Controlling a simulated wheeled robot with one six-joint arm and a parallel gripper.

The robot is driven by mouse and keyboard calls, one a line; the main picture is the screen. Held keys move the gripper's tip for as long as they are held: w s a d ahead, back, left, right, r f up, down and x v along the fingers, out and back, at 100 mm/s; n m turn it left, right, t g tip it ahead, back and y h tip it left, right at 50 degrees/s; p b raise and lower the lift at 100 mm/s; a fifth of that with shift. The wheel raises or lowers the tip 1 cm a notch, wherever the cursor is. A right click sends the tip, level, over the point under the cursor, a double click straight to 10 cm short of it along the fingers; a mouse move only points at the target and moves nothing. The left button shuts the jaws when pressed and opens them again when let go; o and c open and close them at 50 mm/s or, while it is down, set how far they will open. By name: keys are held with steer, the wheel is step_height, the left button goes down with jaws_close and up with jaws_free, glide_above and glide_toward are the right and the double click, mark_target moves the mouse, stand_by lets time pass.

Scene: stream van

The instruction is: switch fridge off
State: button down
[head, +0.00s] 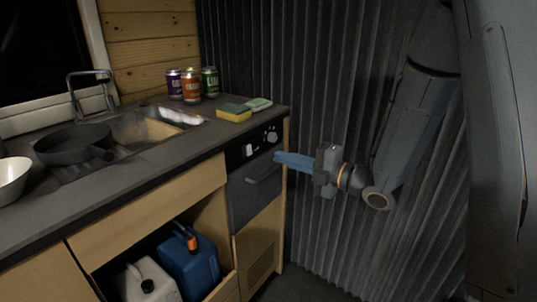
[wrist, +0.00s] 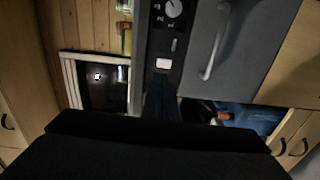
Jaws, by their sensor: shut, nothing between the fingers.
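The small fridge (head: 255,200) is built into the right end of the counter, with a grey door and a bar handle (head: 263,174). Its black control panel (head: 259,142) carries a white rocker switch (head: 248,150) and a dial (head: 271,136). In the wrist view the switch (wrist: 163,63) shows as a pale block just beyond my fingertips, and the dial (wrist: 174,8) is at the top edge. My gripper (head: 277,157) has blue fingers, shut and empty, pointing left at the panel from its right side. In the wrist view its dark fingers (wrist: 161,78) end close to the switch; I cannot tell whether they touch it.
Several cans (head: 190,86) and a sponge (head: 234,112) stand on the counter near the sink (head: 150,130). A pan (head: 73,144) lies further left. A blue jug (head: 190,265) stands in the open cupboard. A corrugated wall (head: 330,100) is behind my arm.

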steer(key=shift+v, duration=2.3)
steer(key=w+d+f+m+h+p, duration=0.15)
steer(key=d+m+h+p, duration=0.25)
steer(key=d+m+h, duration=0.4)
steer(key=s+d+m+g+h+p, duration=0.25)
steer(key=s+d+m+h, duration=0.25)
steer(key=m, duration=0.4)
steer(key=s+a+r+m+g+p, duration=0.1)
steer(key=s+m+g, duration=0.3)
steer(key=s, duration=0.6)
steer(key=s+r+m+g+h+p, duration=0.1)
steer(key=s+r+m+g+p, duration=0.1)
steer(key=s+m, duration=0.6)
steer(key=s+g+p, duration=0.1)
steer(key=s+g, duration=0.1)
steer(key=s, duration=0.1)
steer(key=shift+s+a+r, duration=0.25)
steer(key=shift+a+r, duration=0.05)
steer(key=shift+a, duration=0.1)
